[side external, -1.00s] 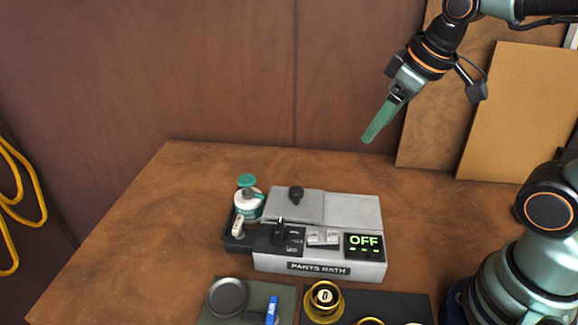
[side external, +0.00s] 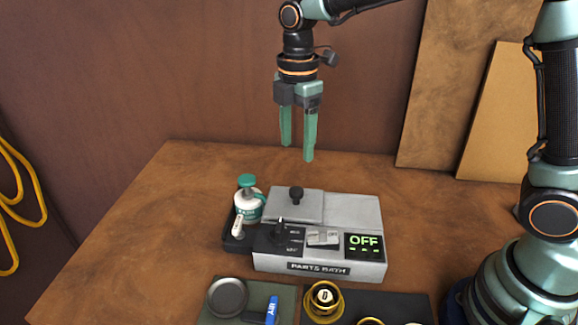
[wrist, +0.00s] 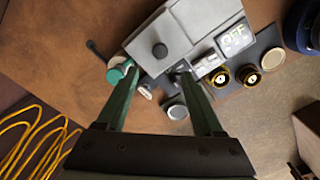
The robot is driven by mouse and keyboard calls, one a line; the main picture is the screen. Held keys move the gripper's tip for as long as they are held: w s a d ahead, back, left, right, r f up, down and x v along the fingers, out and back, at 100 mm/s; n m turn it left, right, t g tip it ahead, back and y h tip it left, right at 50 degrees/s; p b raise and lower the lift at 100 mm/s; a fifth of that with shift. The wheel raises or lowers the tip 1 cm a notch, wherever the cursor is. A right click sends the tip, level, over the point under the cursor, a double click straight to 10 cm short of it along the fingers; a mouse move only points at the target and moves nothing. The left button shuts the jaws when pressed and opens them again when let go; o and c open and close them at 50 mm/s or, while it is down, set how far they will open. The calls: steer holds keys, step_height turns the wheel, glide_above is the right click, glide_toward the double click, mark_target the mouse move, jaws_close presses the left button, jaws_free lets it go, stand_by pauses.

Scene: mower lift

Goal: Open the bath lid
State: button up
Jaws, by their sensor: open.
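The parts bath (side external: 320,268) is a grey box on the bench, its display reading OFF. My gripper (side external: 297,152) is open and empty, pointing down. It hangs above the bath, clear of the knob.
A white bottle with a teal cap (side external: 248,205) stands in a black holder left of the bath. A mat with a round tin (side external: 227,297) and gold-rimmed parts (side external: 323,302) lie in front. Brown boards (side external: 510,130) lean behind.

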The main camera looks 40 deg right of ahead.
mark_target(296, 190)
step_height(296, 190, down, 11)
steer(key=shift+r, duration=0.1)
stand_by(0.3)
jaws_close()
stand_by(1.4)
